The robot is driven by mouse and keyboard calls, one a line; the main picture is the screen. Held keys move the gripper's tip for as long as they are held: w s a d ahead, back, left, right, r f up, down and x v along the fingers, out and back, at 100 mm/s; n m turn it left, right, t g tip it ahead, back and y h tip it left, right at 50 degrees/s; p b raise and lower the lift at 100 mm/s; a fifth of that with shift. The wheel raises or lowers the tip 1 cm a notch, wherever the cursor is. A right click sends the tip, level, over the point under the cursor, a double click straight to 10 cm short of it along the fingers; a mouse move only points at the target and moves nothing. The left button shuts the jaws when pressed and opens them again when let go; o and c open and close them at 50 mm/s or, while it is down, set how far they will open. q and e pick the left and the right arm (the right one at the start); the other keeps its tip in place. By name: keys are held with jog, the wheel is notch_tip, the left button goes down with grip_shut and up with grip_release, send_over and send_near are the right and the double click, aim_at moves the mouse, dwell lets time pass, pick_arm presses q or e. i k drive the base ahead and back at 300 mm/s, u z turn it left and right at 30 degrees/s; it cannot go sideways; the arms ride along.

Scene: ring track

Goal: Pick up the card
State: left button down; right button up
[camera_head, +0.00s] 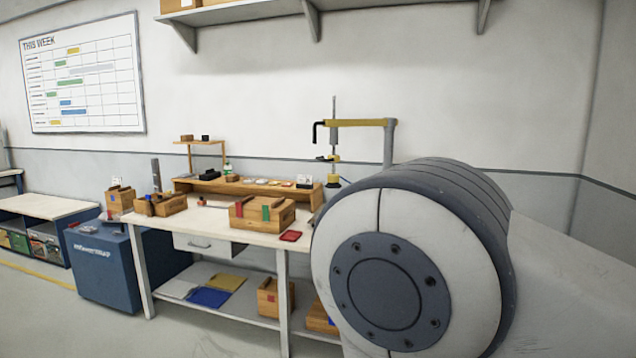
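A small flat red piece (291,236) lies on the workbench top (240,232), near its front edge and right of a wooden box. It may be the card, but it is too small to tell. Several small light, flat pieces (262,181) lie on the raised wooden shelf at the back of the bench; I cannot tell what they are. Neither of my grippers is in view. A large grey and white joint of my own arm (390,290) fills the lower right and hides the right end of the bench.
A wooden box (262,214) with red and green strips stands on the bench. A yellow-armed stand (360,123) rises behind it. A blue bin (105,265) stands left of the bench. The lower shelf (225,305) holds folders and boxes. Floor at front left is clear.

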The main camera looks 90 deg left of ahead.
aim_at(301, 179)
jog(key=u, duration=3.05)
jog(key=i, duration=1.8)
jog(key=z, duration=0.25)
jog(key=i, duration=2.05)
jog(key=z, duration=0.5)
